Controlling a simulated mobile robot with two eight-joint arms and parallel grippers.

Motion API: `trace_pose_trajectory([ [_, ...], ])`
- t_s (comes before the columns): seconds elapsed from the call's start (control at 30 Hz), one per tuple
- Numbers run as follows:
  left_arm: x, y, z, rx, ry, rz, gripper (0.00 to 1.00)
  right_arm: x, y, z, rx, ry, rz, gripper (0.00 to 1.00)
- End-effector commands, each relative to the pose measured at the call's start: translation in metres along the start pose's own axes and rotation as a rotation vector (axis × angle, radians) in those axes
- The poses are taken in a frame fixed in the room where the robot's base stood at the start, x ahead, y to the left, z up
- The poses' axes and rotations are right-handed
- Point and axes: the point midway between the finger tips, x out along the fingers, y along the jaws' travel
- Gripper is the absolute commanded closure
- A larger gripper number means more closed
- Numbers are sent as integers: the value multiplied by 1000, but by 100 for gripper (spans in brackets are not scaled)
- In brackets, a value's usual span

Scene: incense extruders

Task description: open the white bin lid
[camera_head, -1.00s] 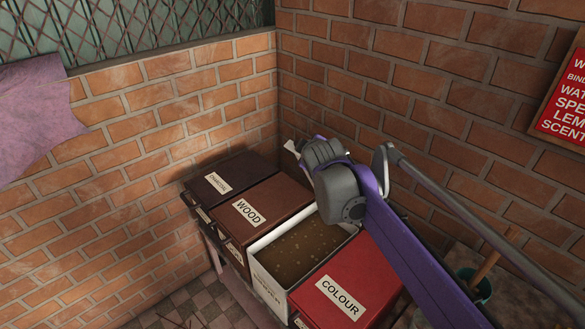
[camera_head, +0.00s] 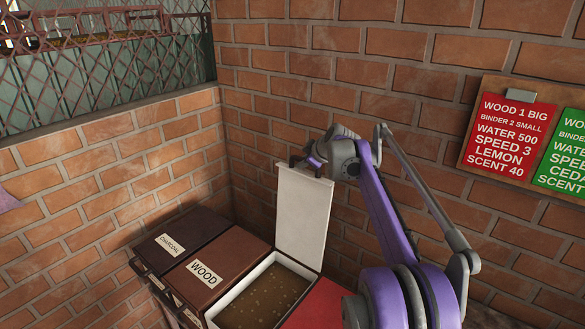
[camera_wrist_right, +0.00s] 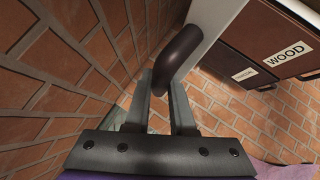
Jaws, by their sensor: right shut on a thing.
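The white bin (camera_head: 213,312) stands open between the wood bin and the red bin, with brown granular material inside. Its white lid (camera_head: 303,220) stands about upright at the back of the bin, hinge edge down. My right gripper (camera_head: 303,162) is at the lid's top edge. In the right wrist view the gripper (camera_wrist_right: 163,88) is shut on the lid's dark rounded handle (camera_wrist_right: 180,52), and a strip of the white lid (camera_wrist_right: 213,18) shows beside it. My left gripper is out of view.
The closed wood bin (camera_head: 215,258) and charcoal bin (camera_head: 182,232) stand to the left. The red bin (camera_head: 318,305) is to the right, partly behind my arm. A brick wall (camera_head: 265,120) rises close behind the lid. A recipe board (camera_head: 475,160) hangs at right.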

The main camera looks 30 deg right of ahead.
Motion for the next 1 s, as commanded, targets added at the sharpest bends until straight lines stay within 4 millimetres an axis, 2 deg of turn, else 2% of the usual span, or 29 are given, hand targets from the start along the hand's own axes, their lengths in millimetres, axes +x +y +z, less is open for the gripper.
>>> trace_pose_trajectory([
  [0.1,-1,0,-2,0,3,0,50,6,14,6,27,0,-24,100],
  [0.3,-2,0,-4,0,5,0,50,13,25,13,54,0,-52,100],
  [0.8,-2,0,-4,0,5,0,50,15,27,15,62,-1,-62,100],
  [0.83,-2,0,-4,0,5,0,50,15,27,15,62,-1,-62,76],
  [1.0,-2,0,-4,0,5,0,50,15,27,15,62,-1,-63,48],
])
